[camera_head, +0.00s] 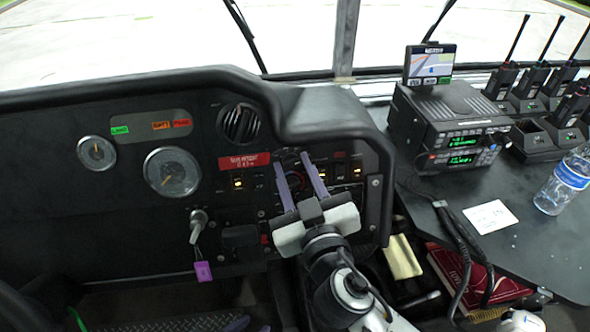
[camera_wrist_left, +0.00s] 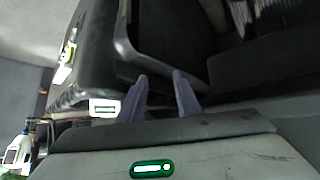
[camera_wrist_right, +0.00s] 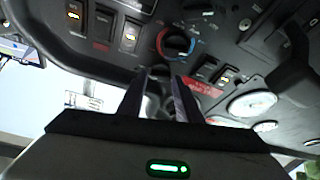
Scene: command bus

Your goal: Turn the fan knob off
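Lit rocker switches (camera_wrist_right: 130,37) flank the knobs. A red label (camera_head: 243,161), gauges (camera_head: 172,172) and a key with purple tag (camera_head: 203,271) are to the left. A side table to the right holds a radio (camera_head: 452,125), walkie-talkies (camera_head: 530,78) and a bottle (camera_head: 563,180).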

